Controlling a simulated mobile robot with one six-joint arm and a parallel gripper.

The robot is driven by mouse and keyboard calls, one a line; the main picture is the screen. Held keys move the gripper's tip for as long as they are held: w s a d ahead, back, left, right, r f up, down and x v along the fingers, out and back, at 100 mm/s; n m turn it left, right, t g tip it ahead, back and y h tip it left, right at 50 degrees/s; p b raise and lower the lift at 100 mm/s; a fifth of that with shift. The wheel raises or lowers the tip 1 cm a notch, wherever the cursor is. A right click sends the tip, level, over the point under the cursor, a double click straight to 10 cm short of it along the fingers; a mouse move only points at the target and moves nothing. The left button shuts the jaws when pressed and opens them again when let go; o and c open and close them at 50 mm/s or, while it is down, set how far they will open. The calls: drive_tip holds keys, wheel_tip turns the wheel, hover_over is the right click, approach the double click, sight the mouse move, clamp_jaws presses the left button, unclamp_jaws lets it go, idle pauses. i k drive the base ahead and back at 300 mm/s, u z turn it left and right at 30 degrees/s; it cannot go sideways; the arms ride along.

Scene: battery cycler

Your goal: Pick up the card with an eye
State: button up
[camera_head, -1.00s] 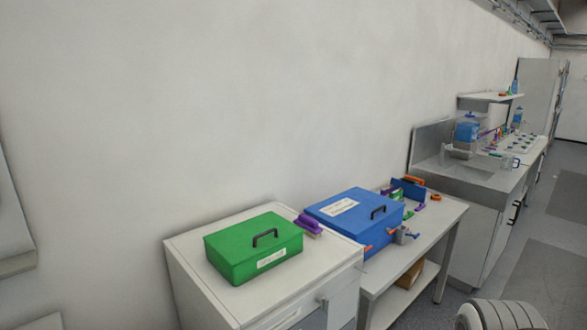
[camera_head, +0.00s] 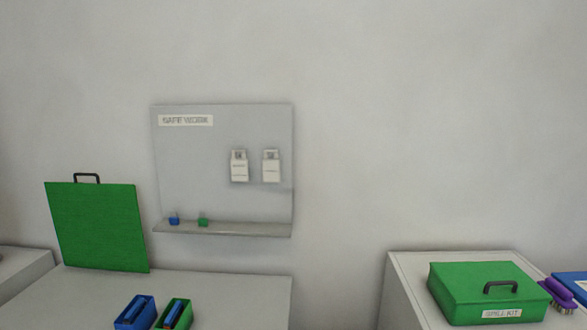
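Two white cards hang side by side on a grey wall board, the left card (camera_head: 239,168) and the right card (camera_head: 271,168). Each has a small grey shape at its top and faint print below. They are too small to tell whether either one bears an eye. My gripper is not in view.
The grey board (camera_head: 222,150) has a narrow shelf (camera_head: 250,231) with a small blue item (camera_head: 174,219) and a small green item (camera_head: 203,221). Below are a table (camera_head: 235,290), a green panel (camera_head: 97,226), a blue bin (camera_head: 135,312) and a green bin (camera_head: 174,313). A green box (camera_head: 480,292) stands right.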

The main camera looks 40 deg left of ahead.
sight(270, 171)
drive_tip(key=u, duration=1.75)
drive_tip(key=k, duration=0.7)
drive_tip(key=z, duration=0.05)
drive_tip(key=i, duration=0.7)
drive_tip(key=u, duration=0.1)
